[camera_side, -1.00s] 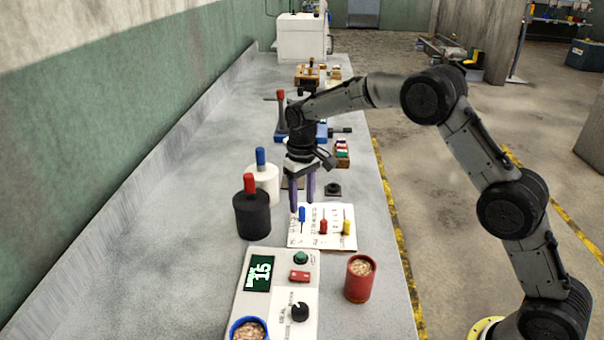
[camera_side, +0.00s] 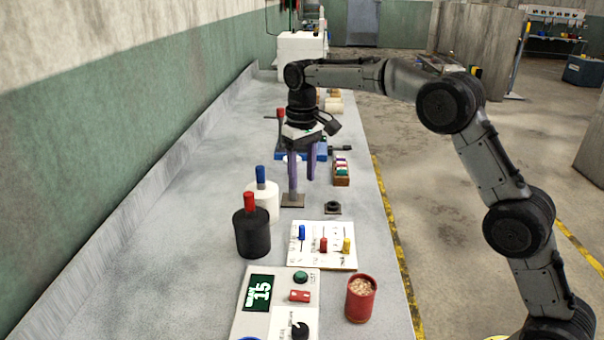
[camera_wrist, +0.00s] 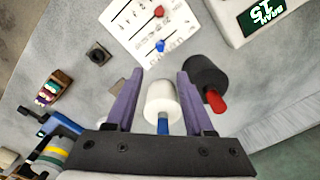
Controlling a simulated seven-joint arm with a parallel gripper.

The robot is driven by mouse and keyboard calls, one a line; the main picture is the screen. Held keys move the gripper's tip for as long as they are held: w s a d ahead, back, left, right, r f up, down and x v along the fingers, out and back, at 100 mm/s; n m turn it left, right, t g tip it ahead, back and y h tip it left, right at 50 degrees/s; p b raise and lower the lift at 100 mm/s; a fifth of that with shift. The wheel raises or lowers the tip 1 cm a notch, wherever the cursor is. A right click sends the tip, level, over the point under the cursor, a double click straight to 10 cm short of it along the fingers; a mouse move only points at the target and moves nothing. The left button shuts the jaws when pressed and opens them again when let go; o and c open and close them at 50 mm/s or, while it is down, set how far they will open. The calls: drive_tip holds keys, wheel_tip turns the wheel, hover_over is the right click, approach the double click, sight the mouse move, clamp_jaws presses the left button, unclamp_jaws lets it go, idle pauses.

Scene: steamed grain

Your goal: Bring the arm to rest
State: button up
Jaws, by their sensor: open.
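My gripper (camera_side: 301,168) is open and empty, raised above the bench, with its purple fingers pointing down. In the side view it is above and behind the slider panel (camera_side: 322,258), with a small grey plate (camera_side: 293,201) on the bench beneath it. In the wrist view my gripper (camera_wrist: 150,88) frames the white bottle with a blue top (camera_wrist: 163,98), which lies beyond the fingers and is not visibly gripped. My arm reaches in from the right.
A black bottle with a red top (camera_side: 251,238) stands beside the white bottle (camera_side: 266,203). A control box (camera_side: 262,318) and a red cup of grain (camera_side: 361,299) stand at the front. A small rack of coloured items (camera_side: 341,174) and a blue vise-like device (camera_side: 288,150) are farther back.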

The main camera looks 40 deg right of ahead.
drive_tip(key=shift+r, duration=0.1)
drive_tip(key=s+d+r+t, duration=0.2)
drive_tip(key=s+r+t, duration=0.1)
drive_tip(key=s+r, duration=0.95)
drive_tip(key=s+r+t, duration=0.1)
drive_tip(key=s+r, duration=0.2)
drive_tip(key=s, duration=0.8)
drive_tip(key=s+f+t, duration=0.1)
drive_tip(key=s+f, duration=1.2)
drive_tip(key=shift+s+d+t, duration=0.25)
drive_tip(key=shift+d+t, duration=0.05)
drive_tip(key=shift+d, duration=0.05)
